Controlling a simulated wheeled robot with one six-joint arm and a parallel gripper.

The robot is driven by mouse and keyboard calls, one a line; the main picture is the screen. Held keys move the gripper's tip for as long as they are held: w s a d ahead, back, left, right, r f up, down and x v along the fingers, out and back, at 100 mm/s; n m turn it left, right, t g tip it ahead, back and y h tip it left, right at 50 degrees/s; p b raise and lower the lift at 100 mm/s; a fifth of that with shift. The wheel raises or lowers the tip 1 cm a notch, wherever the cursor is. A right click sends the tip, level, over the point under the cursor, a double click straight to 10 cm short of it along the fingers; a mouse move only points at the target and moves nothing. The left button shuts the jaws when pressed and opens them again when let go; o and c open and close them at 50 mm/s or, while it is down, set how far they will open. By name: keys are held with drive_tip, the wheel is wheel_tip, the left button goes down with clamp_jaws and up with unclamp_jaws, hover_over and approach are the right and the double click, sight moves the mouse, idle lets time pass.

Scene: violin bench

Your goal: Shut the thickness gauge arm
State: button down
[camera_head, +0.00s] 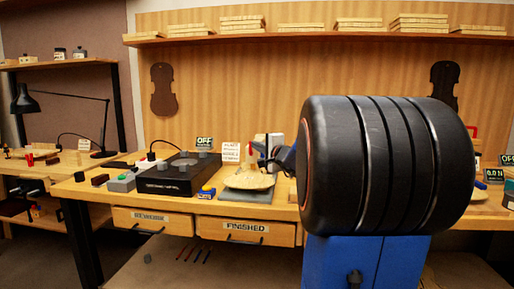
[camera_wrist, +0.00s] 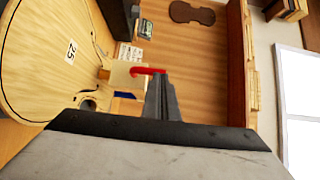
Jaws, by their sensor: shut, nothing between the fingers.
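In the wrist view my gripper (camera_wrist: 162,82) is shut and empty, its dark fingers together. A red hooked handle (camera_wrist: 148,70) lies right at the fingertips; I cannot tell whether they touch. It joins a pale, wood-coloured block (camera_wrist: 124,76), which I take to be part of the thickness gauge. A blue piece (camera_wrist: 125,95) sits beside it. A pale wooden plate (camera_wrist: 40,85) marked 25 lies left of it. In the head view my gripper (camera_head: 262,150) is above the plate (camera_head: 250,181), close to the small red part (camera_head: 250,149). My large black arm link hides the bench to its right.
A black box (camera_head: 165,181) with several grey knobs stands left of the plate, with a blue-and-yellow item (camera_head: 207,192) near it. An OFF sign (camera_head: 204,142) and a text card (camera_head: 230,152) stand behind. A lamp (camera_head: 62,95) stands on the left bench.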

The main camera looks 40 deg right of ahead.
drive_tip(key=s+a, duration=0.4)
drive_tip(key=a, duration=0.4)
drive_tip(key=shift+s, duration=0.25)
